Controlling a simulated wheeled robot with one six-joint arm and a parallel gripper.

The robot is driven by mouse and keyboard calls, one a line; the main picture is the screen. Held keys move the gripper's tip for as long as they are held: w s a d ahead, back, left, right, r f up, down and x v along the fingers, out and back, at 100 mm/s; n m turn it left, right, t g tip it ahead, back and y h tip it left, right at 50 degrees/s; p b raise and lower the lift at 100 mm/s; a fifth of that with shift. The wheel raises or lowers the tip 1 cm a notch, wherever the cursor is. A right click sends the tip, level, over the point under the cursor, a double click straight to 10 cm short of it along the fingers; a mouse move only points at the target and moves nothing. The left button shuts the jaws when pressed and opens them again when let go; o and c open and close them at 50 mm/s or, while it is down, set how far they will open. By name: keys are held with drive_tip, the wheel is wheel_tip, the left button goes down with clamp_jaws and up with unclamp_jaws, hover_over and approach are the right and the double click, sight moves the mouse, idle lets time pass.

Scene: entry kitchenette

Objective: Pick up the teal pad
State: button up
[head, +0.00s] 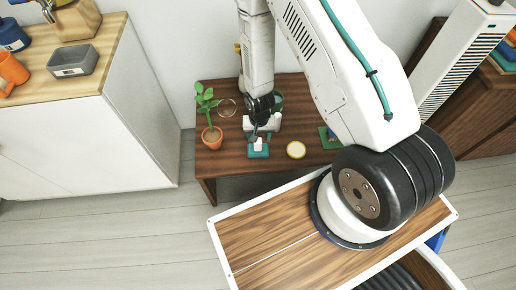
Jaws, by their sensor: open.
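A small teal piece (259,152), which looks like the teal pad, shows at the front of the low brown table (222,167), with a white part on or in front of it. My gripper (259,137) is pointing down right over it, with open jaws. The view is too small to tell whether the fingers touch the pad or stand around it. My gripper hides part of the pad.
A potted plant (211,124) stands left of my gripper, beside a clear round thing (227,108). A round cream lid-like disc (296,150) lies to the right. A white-sided cabinet (120,110) stands left.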

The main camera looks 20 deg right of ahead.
sight(258, 142)
drive_tip(key=shift+a+f, duration=0.15)
drive_tip(key=shift+f, duration=1.8)
clamp_jaws()
drive_tip(key=shift+r, duration=0.15)
drive_tip(key=shift+r, duration=0.55)
wheel_tip(258, 142, up, 2)
drive_tip(key=s+a, duration=0.2)
drive_tip(key=s, duration=0.5)
drive_tip(key=s+a+r, duration=0.1)
drive_tip(key=s+a, duration=0.1)
drive_tip(key=s, duration=0.6)
drive_tip(key=shift+s+r, duration=0.25)
drive_tip(key=shift+r, duration=0.05)
